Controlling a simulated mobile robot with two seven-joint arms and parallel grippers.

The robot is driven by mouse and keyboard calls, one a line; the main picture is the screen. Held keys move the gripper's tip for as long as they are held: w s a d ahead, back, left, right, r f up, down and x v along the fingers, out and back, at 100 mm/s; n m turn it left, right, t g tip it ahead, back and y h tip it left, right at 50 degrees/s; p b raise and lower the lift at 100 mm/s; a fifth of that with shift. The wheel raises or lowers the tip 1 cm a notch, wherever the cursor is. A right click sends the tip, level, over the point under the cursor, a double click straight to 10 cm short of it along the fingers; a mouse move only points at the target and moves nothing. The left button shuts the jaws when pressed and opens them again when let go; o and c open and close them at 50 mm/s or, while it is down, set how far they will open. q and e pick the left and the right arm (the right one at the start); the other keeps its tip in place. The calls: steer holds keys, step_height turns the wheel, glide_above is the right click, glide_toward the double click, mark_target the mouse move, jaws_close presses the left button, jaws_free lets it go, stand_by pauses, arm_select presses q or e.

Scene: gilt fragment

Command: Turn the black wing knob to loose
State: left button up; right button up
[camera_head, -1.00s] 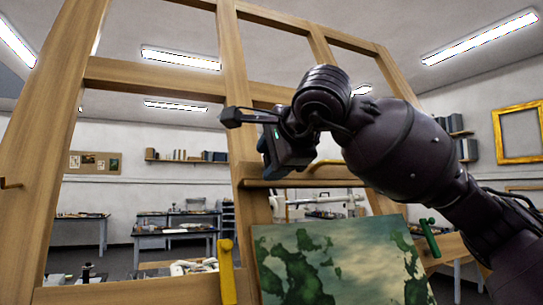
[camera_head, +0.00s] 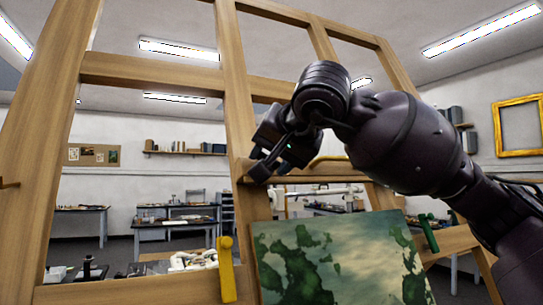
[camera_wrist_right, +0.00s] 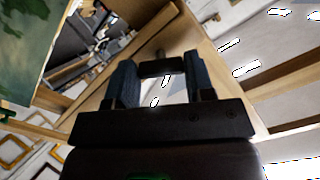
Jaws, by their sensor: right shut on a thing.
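The black wing knob (camera_wrist_right: 163,67) shows in the right wrist view as a dark crossbar with a short stub, in front of a wooden post of the easel (camera_head: 233,110). My right gripper (camera_wrist_right: 160,80) has one finger at each end of the crossbar and is shut on it. In the head view my right gripper (camera_head: 272,158) is at the middle post, above the painting, and hides the knob there. My left gripper is in neither view.
A green and cream painting (camera_head: 340,255) stands low on the easel. A yellow handle (camera_head: 226,270) and a green clamp (camera_head: 429,235) flank it. Work tables (camera_head: 175,225) stand far behind, and a gold frame (camera_head: 520,130) hangs right.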

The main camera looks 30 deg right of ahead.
steer(key=n, duration=0.6)
steer(key=shift+d, duration=0.1)
steer(key=shift+n, duration=0.3)
stand_by(0.3)
steer(key=o, duration=0.9)
steer(key=b+v, duration=0.1)
steer(key=v, duration=1)
steer(key=shift+b, duration=0.35)
